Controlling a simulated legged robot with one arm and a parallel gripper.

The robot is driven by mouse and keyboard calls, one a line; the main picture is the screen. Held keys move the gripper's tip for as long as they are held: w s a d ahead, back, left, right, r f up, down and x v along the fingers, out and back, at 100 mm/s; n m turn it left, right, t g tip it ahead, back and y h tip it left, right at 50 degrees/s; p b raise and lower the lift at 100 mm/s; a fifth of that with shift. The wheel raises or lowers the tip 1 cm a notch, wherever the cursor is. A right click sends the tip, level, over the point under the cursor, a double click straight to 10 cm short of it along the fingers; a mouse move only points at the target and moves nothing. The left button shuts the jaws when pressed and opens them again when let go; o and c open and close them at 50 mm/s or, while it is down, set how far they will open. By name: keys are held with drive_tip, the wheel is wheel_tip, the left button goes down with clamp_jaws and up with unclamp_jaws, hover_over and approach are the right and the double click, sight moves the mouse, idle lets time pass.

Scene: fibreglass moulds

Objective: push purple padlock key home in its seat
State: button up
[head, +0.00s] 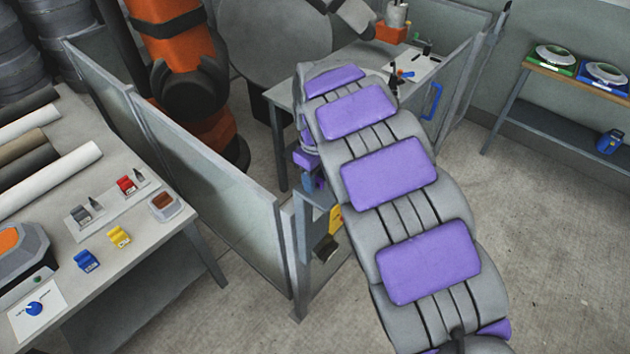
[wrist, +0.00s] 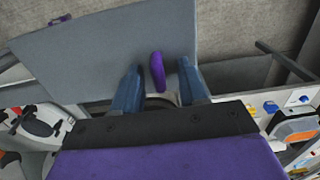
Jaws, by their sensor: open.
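A slim purple piece (wrist: 157,72), which looks like the padlock key, stands between my fingers in the wrist view. Gaps show on both sides of it, so the fingers do not clasp it. My gripper (wrist: 158,88) has blue fingers and is open. In the head view my gripper (head: 313,183) is small and partly behind my own arm, beside the fence post. A yellow tag (head: 336,219) and a dark padlock-like piece (head: 325,248) are on that post below it. The key's seat is hidden, and I cannot tell how deep the key sits.
Grey fence panels (head: 205,165) run left of my arm. A workbench (head: 150,245) with rolls and small coloured blocks stands at the left. An orange robot arm (head: 180,45) is behind the fence. A shelf (head: 570,80) stands at the right. The floor at the right is clear.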

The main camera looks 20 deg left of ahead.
sight(318, 179)
drive_tip(key=shift+d, duration=0.15)
drive_tip(key=shift+c, duration=0.7)
clamp_jaws()
drive_tip(key=shift+r, duration=0.15)
drive_tip(key=shift+r, duration=1.8)
drive_tip(key=shift+s+d+f, duration=0.1)
drive_tip(key=shift+s+d, duration=0.05)
drive_tip(key=shift+s, duration=0.1)
drive_tip(key=s+d+r, duration=0.1)
drive_tip(key=s+d, duration=0.8)
drive_tip(key=s, duration=0.3)
drive_tip(key=shift+d+r, duration=0.2)
drive_tip(key=shift+f, duration=0.1)
